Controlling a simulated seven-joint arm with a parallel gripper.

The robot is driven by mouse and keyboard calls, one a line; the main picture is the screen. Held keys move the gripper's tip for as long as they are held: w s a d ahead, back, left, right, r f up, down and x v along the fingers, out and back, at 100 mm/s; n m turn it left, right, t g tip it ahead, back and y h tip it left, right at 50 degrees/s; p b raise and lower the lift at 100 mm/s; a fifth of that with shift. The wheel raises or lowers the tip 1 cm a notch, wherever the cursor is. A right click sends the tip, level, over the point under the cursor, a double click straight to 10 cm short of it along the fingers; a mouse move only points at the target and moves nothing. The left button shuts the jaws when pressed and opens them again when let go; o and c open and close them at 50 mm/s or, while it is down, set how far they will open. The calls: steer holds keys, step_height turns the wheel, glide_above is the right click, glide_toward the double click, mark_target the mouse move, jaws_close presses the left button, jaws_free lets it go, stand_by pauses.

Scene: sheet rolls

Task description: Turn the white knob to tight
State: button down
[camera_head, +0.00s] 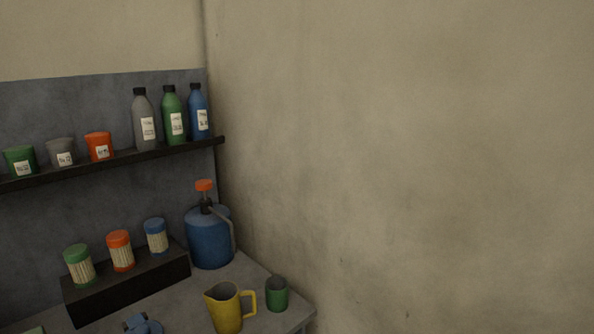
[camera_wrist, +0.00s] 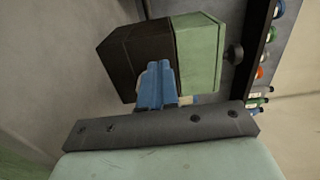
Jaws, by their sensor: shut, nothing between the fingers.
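My gripper (camera_wrist: 157,85) shows in the wrist view as blue fingers rising from a dark bar. The fingers are together with nothing seen between them. They stand in front of a box-like body with a dark half (camera_wrist: 143,48) and a pale green half (camera_wrist: 198,50); I cannot tell whether they touch it. Small pale patches show beside the fingers, too hidden to name. No white knob can be made out in either view, nor any tight mark. The head view does not clearly show my gripper.
A round black knob (camera_wrist: 235,54) sits beside the green half. In the head view, a shelf (camera_head: 115,161) holds bottles and cups. Below are a blue pump jug (camera_head: 208,240), a yellow pitcher (camera_head: 226,312) and a green cup (camera_head: 277,295). A bare wall fills the right.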

steer(key=shift+v, duration=2.55)
steer(key=shift+f, duration=0.1)
